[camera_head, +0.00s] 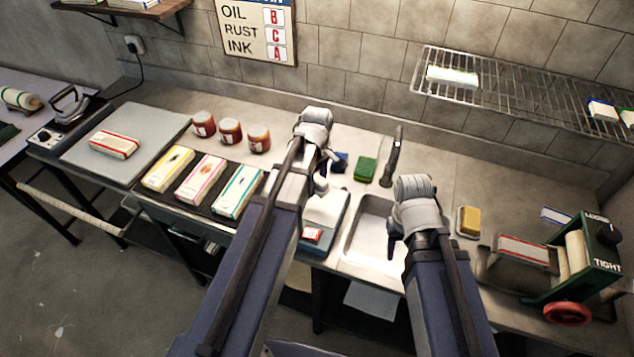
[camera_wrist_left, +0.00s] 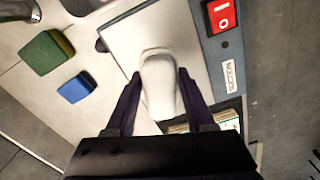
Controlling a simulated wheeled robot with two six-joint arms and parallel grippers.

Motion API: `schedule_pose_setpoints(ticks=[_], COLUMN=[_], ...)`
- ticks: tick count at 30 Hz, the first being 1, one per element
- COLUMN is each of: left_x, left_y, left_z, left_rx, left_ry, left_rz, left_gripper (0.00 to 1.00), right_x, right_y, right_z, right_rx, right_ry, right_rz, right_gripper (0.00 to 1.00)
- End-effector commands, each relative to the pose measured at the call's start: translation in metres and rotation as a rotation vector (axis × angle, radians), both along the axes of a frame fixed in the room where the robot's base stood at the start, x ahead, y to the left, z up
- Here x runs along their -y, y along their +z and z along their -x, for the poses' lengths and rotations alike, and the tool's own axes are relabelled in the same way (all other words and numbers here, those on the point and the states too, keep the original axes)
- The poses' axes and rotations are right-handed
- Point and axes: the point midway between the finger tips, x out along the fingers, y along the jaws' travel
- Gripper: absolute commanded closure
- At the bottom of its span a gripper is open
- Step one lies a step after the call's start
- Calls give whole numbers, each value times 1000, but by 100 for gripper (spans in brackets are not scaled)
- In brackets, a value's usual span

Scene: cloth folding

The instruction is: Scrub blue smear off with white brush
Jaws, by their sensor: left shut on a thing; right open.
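My left gripper (camera_head: 322,186) is over a pale flat-topped machine (camera_head: 340,212) left of the sink. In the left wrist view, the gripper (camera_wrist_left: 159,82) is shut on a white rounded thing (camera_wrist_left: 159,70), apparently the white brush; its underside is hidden. The machine's white top (camera_wrist_left: 118,38) lies beneath it, and I cannot tell whether they touch. My right gripper (camera_head: 393,246) is open over the right part of the sink, its fingers partly hidden by its arm.
A green sponge (camera_head: 366,169) and a blue block (camera_wrist_left: 77,88) lie behind the machine. A tap (camera_head: 394,155) stands behind the sink (camera_head: 366,228). Folded cloths (camera_head: 204,180) and jars (camera_head: 230,130) are left. A yellow sponge (camera_head: 468,221) and green-framed roller press (camera_head: 590,262) are right.

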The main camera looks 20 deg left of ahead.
Motion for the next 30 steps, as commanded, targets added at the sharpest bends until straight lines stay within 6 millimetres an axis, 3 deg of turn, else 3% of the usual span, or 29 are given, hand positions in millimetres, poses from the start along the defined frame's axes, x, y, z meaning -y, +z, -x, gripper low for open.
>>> schedule_pose_setpoints(ticks=[11,21,30], left_x=[0,0,0], left_y=[3,31,31], left_z=[0,0,0], left_rx=[0,0,0], left_ry=[0,0,0], left_rz=[0,0,0], left_gripper=[90,90,90], right_x=[0,0,0], right_y=[3,31,31], right_z=[0,0,0], right_rx=[0,0,0], right_ry=[0,0,0], right_rz=[0,0,0], right_gripper=[50,50,50])
